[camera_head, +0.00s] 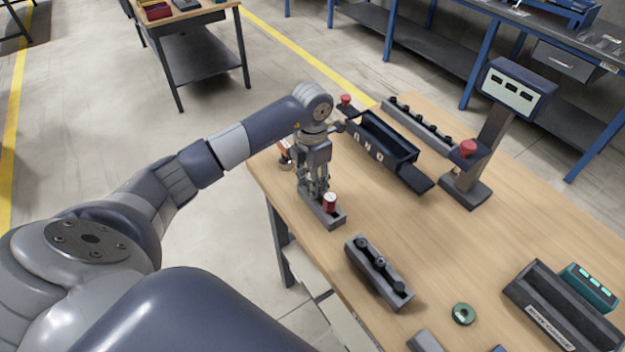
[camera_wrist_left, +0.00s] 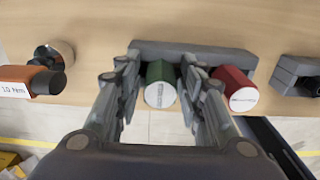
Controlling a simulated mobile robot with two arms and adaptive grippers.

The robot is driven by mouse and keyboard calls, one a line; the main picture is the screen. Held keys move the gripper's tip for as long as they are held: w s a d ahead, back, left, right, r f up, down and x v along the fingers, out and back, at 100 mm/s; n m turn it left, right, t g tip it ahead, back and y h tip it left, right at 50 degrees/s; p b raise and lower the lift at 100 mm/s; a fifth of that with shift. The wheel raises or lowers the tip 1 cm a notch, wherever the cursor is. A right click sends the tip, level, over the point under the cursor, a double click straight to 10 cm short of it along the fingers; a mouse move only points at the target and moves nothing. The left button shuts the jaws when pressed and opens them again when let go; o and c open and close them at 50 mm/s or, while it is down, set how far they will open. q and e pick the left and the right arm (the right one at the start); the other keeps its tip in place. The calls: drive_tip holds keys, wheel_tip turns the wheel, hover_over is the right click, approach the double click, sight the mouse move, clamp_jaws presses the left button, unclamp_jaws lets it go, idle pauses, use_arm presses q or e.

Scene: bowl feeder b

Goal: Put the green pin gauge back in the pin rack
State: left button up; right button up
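The grey pin rack (camera_head: 333,219) stands near the table's left edge in the head view and spans the upper middle of the left wrist view (camera_wrist_left: 205,54). The green pin gauge (camera_wrist_left: 160,86), with a white end, stands in the rack, left of a red pin gauge (camera_wrist_left: 234,90) in the wrist view. The red gauge also shows in the head view (camera_head: 330,203). My left gripper (camera_head: 318,190) points down over the rack. Its fingers stand either side of the green gauge, with small gaps visible. The green gauge is hidden in the head view. My right gripper is out of view.
An orange tool marked 10 Nm (camera_wrist_left: 28,80) lies left of the rack. A grey block with black knobs (camera_head: 378,272), a green ring (camera_head: 463,313) and a dark labelled tray (camera_head: 540,310) are nearer. A black trough (camera_head: 388,145) stands behind. The table centre is clear.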

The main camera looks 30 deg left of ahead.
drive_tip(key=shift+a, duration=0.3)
use_arm(q)
drive_tip(key=shift+r, duration=0.1)
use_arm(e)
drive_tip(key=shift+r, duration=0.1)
use_arm(q)
drive_tip(key=shift+r+p, duration=0.25)
drive_tip(key=shift+p, duration=0.05)
drive_tip(key=shift+r+p, duration=0.4)
drive_tip(key=shift+r, duration=0.05)
drive_tip(key=shift+w+r+b, duration=0.1)
drive_tip(key=shift+r+b, duration=0.45)
drive_tip(key=shift+b, duration=0.2)
wheel_tip(320, 180, up, 9)
drive_tip(key=shift+f+b, duration=0.1)
drive_tip(key=shift+b, duration=0.95)
drive_tip(key=shift+r, duration=0.8)
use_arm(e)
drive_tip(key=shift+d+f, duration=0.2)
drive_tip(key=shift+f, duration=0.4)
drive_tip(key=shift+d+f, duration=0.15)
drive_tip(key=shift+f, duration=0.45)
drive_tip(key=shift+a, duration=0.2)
